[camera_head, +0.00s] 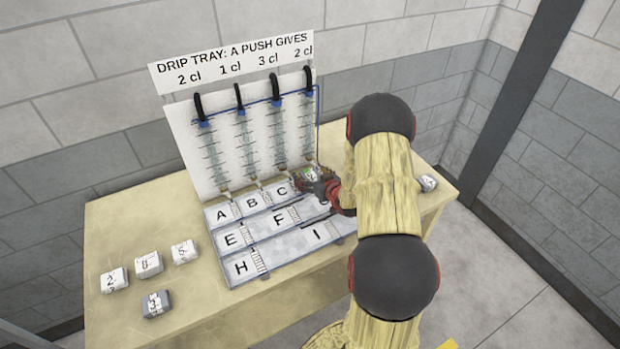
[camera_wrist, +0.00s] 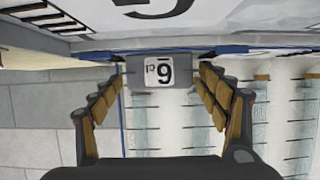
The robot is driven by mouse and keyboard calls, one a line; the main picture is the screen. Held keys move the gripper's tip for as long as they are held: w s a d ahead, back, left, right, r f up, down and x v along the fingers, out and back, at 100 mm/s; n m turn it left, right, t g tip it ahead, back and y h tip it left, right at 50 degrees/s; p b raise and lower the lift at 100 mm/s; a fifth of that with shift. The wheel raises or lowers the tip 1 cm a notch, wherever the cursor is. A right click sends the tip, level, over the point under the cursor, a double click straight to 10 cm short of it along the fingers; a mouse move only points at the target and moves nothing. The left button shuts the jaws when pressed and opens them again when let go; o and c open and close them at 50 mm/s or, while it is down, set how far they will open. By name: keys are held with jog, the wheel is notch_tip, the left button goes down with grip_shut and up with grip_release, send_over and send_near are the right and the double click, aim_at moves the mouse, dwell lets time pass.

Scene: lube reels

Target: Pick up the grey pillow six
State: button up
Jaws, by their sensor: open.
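In the wrist view, a grey block (camera_wrist: 136,88) carries a white label with an underlined six, seen upside down. It sits between the two fingers of my gripper (camera_wrist: 163,72), with the fingertips close to its sides. Whether they touch it is not clear. In the head view, my gripper (camera_head: 318,183) is at the right end of the back row of the lettered board (camera_head: 290,246), in front of the upright panel. My arm and gripper hide most of that spot, so the grey six is hard to make out there.
The upright panel (camera_head: 222,150) with black hoses and blue fittings stands close behind my gripper. White pillows (camera_head: 148,264) and a grey pillow marked three (camera_head: 156,304) lie at the table's left. Another small pillow (camera_head: 428,183) lies at the right edge.

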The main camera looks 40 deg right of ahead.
jog(key=c, duration=1.3)
jog(key=shift+r, duration=0.15)
